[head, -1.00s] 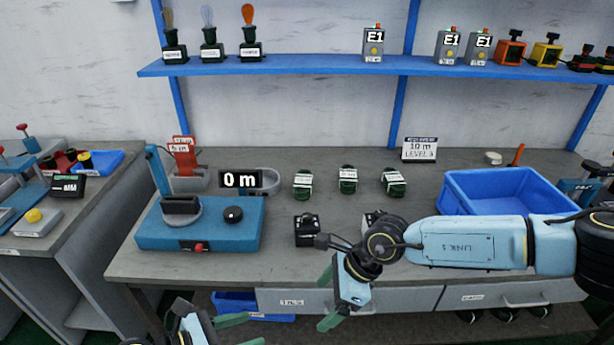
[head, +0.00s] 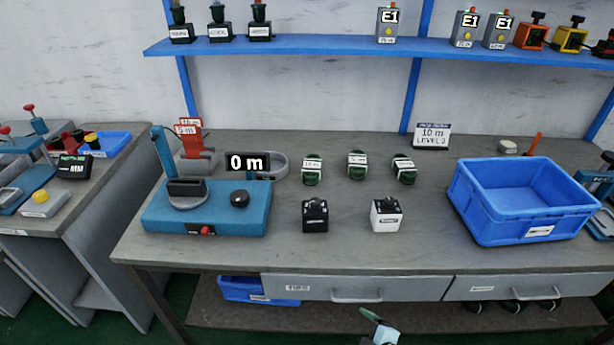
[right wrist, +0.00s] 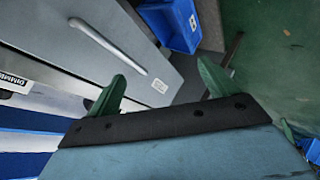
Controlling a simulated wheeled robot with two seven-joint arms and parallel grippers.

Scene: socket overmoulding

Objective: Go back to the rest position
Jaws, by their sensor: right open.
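My right gripper (right wrist: 160,78) shows in the right wrist view with its two green fingers wide apart and nothing between them. In the head view a light-blue gripper part (head: 384,335) with a green finger, seemingly my right gripper, shows at the bottom edge, in front of and below the bench (head: 290,258). It is clear of everything on the bench top. My left gripper is not in view.
On the bench stand a blue device (head: 160,220), a black block (head: 315,216), a white-faced block (head: 386,214), several green coils (head: 357,165) and a blue crate (head: 500,225). Drawers (head: 400,290) run along its front. A blue shelf (head: 330,46) hangs behind.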

